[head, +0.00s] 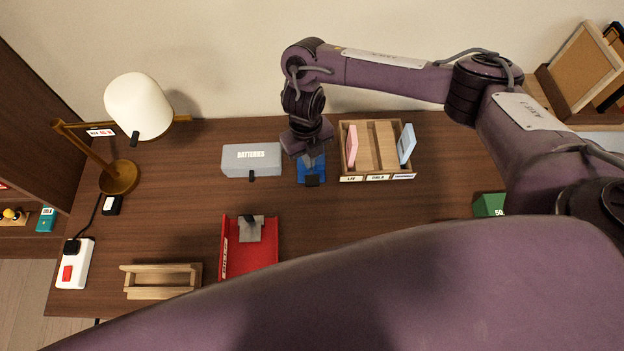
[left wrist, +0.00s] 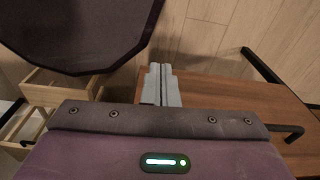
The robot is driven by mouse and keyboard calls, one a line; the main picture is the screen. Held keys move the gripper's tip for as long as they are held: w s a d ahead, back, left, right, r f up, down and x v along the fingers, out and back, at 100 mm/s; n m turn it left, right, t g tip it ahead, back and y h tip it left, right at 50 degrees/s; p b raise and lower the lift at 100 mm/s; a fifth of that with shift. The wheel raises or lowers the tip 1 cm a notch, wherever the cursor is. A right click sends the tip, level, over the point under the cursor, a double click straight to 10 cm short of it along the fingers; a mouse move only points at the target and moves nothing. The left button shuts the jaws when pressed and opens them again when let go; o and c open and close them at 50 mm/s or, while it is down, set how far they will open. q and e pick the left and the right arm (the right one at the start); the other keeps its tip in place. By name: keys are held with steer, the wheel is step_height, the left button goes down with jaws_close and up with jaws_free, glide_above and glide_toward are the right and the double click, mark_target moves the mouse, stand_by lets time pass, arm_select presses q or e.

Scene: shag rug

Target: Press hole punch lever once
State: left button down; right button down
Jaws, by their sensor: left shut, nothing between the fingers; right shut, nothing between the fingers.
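The blue hole punch (head: 312,175) sits toward the back of the brown desk, between a grey batteries box and a wooden sorter tray. My right gripper (head: 312,163) points down right over it with its fingers closed and holding nothing. It hides the back part of the punch, and I cannot tell whether the fingertips touch the lever. My left gripper (left wrist: 163,84) shows in the left wrist view, shut and empty, near a wooden edge with floor beyond. It is not seen in the head view.
The batteries box (head: 252,160) is left of the punch; the sorter tray (head: 363,150) is right. A red tray (head: 262,257) with a grey item, a wooden holder (head: 160,292), a lamp (head: 138,106) and a power strip (head: 76,262) stand left. A green box (head: 488,205) is right.

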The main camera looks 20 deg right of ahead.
mark_target(311, 179)
steer(key=f+b, duration=0.1)
steer(key=f, duration=0.1)
steer(key=f+b, duration=0.1)
steer(key=f, duration=0.1)
steer(key=shift+s+b, duration=0.25)
steer(key=shift+b, duration=0.05)
steer(key=shift+f+b, duration=0.35)
steer(key=shift+f, duration=0.4)
steer(key=shift+s, duration=0.1)
